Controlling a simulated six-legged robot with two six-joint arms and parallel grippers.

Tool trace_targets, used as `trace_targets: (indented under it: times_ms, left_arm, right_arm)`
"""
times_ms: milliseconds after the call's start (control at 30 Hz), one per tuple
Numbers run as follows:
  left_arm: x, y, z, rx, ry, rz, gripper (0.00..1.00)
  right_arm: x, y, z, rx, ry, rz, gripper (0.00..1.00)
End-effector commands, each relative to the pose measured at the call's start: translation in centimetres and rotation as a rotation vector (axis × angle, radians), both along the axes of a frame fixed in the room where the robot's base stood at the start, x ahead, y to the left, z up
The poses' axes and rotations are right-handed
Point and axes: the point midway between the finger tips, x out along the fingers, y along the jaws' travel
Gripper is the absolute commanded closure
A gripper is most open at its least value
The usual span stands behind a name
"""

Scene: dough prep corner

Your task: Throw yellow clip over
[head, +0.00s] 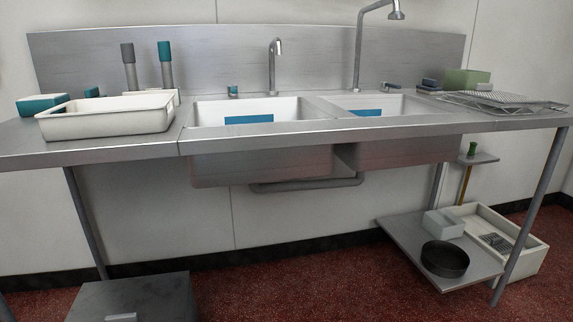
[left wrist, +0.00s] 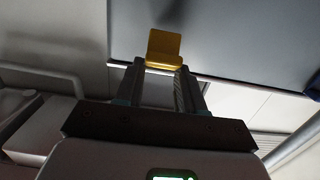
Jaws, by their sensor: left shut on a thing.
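The yellow clip (left wrist: 164,46) is in the left wrist view, at the tips of my left gripper (left wrist: 160,74). The left gripper is shut on its lower part. A flat yellow plate of the clip stands out beyond the fingertips. Behind the clip is a large dark grey panel, apart from it as far as I can tell. The head view shows neither the clip nor either gripper. My right gripper is in no view.
A steel counter (head: 100,152) holds two sink basins (head: 290,108) with taps. A cream tray (head: 106,122) stands left, a wire rack (head: 500,103) right. A low shelf bears a black round pan (head: 444,260), beside a white crate (head: 528,262). A dark box (head: 150,297) stands on the red floor (head: 300,280).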

Motion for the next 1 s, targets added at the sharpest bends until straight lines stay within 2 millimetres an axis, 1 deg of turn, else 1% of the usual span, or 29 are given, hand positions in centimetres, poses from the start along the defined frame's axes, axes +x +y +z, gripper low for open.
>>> trace_targets:
  times_ms: [33, 333, 633, 1000]
  left_arm:
    - [0.2, 0.1, 0.5, 0.006, -0.013, 0.0, 0.86]
    - [0.8, 0.2, 1.3, 0.007, -0.015, 0.0, 0.86]
    - [0.9, 0.2, 1.3, 0.006, -0.013, 0.0, 0.86]
    - [1.6, 0.4, 1.9, 0.006, -0.013, -0.001, 0.86]
  right_arm:
    - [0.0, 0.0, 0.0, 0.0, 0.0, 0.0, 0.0]
    - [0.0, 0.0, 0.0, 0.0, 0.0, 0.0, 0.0]
    - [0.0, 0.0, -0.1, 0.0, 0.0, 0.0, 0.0]
    - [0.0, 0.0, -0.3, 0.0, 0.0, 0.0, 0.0]
